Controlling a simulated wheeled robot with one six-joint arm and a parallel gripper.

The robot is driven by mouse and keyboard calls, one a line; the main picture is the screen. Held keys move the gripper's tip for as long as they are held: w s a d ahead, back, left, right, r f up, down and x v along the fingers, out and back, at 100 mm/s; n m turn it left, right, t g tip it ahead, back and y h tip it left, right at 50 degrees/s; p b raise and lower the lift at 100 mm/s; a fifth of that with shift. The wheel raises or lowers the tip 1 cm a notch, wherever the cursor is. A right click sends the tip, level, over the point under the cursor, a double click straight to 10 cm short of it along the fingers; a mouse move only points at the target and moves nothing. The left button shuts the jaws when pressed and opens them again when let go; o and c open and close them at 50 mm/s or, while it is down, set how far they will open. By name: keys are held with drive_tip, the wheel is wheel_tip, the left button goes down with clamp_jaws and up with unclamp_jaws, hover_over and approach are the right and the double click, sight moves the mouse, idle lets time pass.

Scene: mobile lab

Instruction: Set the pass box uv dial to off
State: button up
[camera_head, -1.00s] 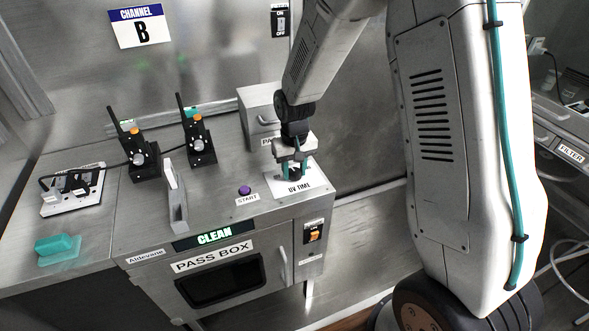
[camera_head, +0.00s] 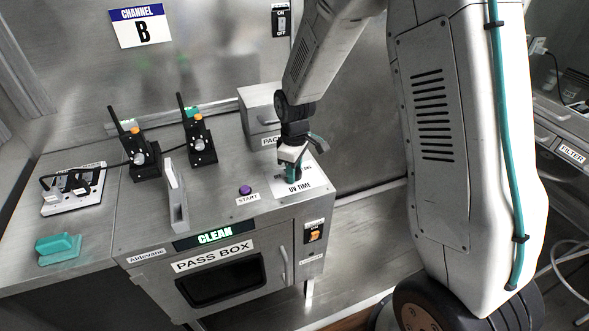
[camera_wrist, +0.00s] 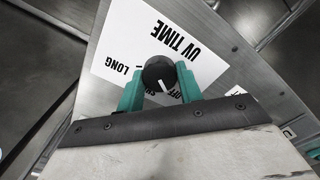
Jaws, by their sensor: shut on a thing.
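The UV dial (camera_wrist: 158,73) is a black round knob with a white pointer line, on a white plate (camera_wrist: 118,52) marked UV TIME. LONG and part of OFF can be read on the plate; another marking is partly hidden by my gripper. In the wrist view the pointer line lies toward the gripper's side, near the OFF lettering. My gripper (camera_wrist: 160,88) has its teal fingers shut on the dial, one on each side. In the head view my gripper (camera_head: 291,174) reaches down onto the plate on top of the pass box (camera_head: 146,243), and hides the dial there.
A purple START button (camera_head: 245,191) is left of the plate. A grey box (camera_head: 259,108) is close behind my gripper. The front display (camera_head: 215,236) reads CLEAN.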

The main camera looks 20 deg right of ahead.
drive_tip(key=shift+n, duration=0.5)
drive_tip(key=o, duration=1)
drive_tip(key=shift+d, duration=0.1)
drive_tip(key=shift+r, duration=0.1)
wheel_tip(320, 180, up, 8)
drive_tip(key=shift+f, duration=0.15)
drive_tip(key=shift+s, duration=0.1)
